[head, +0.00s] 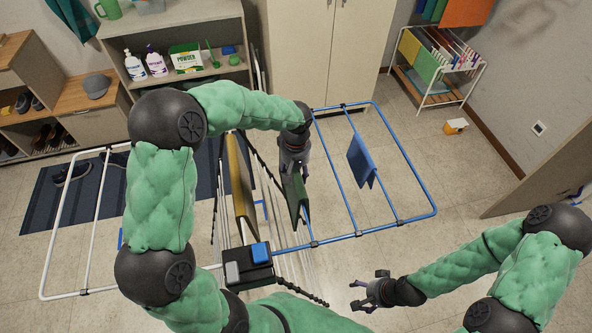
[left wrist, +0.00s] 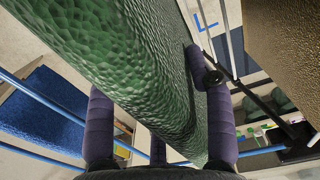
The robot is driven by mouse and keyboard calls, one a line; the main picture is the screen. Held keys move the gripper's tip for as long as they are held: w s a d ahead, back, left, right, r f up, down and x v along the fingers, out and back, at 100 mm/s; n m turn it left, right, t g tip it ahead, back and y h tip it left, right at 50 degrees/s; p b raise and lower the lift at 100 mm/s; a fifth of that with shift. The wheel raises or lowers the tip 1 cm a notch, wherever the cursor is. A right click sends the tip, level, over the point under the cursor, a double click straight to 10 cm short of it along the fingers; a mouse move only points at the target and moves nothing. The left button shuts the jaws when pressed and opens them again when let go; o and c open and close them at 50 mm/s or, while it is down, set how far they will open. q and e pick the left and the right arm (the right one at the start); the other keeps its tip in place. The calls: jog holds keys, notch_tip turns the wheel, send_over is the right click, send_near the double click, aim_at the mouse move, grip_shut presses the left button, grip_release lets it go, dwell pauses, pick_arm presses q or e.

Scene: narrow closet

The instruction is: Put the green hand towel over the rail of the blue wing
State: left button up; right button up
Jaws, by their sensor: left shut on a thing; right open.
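The green hand towel (head: 293,197) hangs folded beneath my left gripper (head: 294,168), near the inner left edge of the blue wing (head: 434,192). The left wrist view shows the towel (left wrist: 125,60) large and close, between the purple fingers of my left gripper (left wrist: 160,135), which is shut on it. A blue rail (left wrist: 40,98) passes beside and partly behind the towel there. I cannot tell whether the towel touches a rail. My right gripper (head: 362,292) is open and empty, over the floor in front of the blue wing.
A blue cloth (head: 361,160) hangs on one blue-wing rail. A yellow-brown towel (head: 240,187) hangs on the rack's middle, left of the green towel. A white wing (head: 62,208) spreads left over a striped mat (head: 40,200). A cabinet (head: 325,45) and a small loaded rack (head: 438,70) stand behind.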

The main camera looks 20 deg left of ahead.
pick_arm(q)
jog(key=shift+f+b, duration=0.9)
jog(key=shift+f, duration=0.5)
jog(key=o, duration=1.6)
notch_tip(320, 180, up, 12)
jog(key=shift+f, duration=0.1)
